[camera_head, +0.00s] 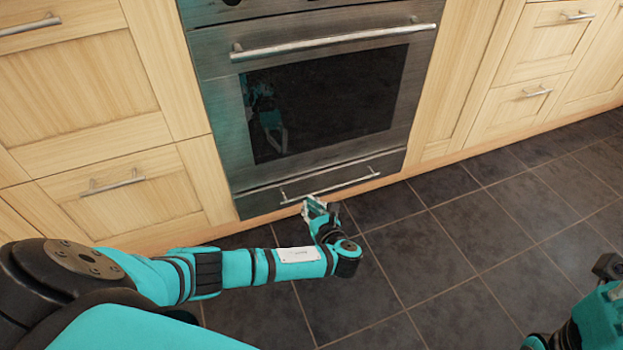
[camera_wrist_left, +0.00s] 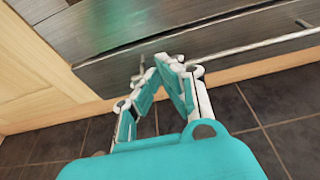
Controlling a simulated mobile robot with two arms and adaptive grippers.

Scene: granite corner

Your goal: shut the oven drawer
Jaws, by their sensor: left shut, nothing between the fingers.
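The oven drawer (camera_head: 258,203) is the low steel front under the oven door, with a thin bar handle (camera_head: 340,185). Its front looks flush or nearly flush with the oven; I cannot tell if a small gap is left. My left gripper (camera_head: 308,206) is shut and empty, low at the drawer front by the left part of the handle. In the left wrist view the fingertips (camera_wrist_left: 162,60) meet in front of the drawer face (camera_wrist_left: 105,75), close to the handle's left end. Whether they touch it is unclear. My right gripper is out of view; only part of its arm shows.
The oven door (camera_head: 222,120) is shut, with a long bar handle (camera_head: 335,42) above. Wooden cabinets with drawers stand on both sides, such as the left lower drawer (camera_head: 125,205). The dark tiled floor (camera_head: 450,250) in front is clear.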

